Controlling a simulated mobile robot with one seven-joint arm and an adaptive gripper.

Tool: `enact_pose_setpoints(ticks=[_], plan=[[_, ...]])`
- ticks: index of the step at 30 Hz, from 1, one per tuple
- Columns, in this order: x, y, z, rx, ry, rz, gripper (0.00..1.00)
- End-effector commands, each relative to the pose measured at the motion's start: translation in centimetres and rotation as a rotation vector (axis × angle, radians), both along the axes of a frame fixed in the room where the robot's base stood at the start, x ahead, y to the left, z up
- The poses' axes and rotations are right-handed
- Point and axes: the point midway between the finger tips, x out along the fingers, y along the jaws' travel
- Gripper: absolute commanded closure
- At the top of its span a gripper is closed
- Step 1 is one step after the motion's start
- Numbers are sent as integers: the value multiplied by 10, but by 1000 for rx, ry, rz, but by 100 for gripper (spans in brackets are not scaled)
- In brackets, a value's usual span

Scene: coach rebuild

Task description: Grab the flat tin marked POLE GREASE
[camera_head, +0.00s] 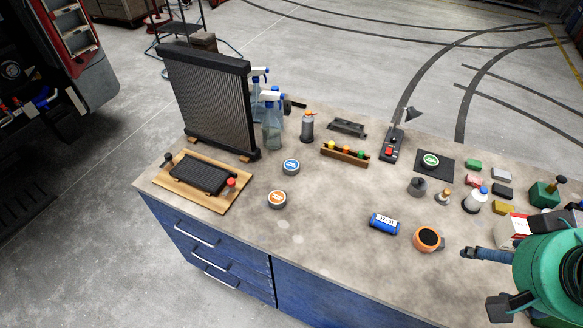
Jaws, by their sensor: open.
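Three flat round tins with coloured lids stand on the workbench in the head view. One has a blue and white lid (291,166), one an orange and white lid (277,199), and one a green and white lid (430,160) on a dark square mat. The lettering is too small to read, so I cannot tell which is marked POLE GREASE. My gripper (480,280) is at the lower right, open and empty, its dark fingers apart. It is well to the right of the blue and orange tins and nearer the front than the green one.
The workbench (330,235) has free room at its middle front. A blue can (384,223) and an orange roll (427,239) lie left of my gripper. A tall radiator (210,100), spray bottles (272,120) and a wooden tray (207,182) stand at the left.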

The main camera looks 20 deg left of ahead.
Motion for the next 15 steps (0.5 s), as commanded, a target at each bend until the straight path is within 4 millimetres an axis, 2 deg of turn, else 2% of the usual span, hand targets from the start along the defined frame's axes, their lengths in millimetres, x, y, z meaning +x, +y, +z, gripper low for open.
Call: enact_pose_setpoints(ticks=[8,15], plan=[[12,5,6,11,12,-3,29],[47,22,21,40,47,-19,29]])
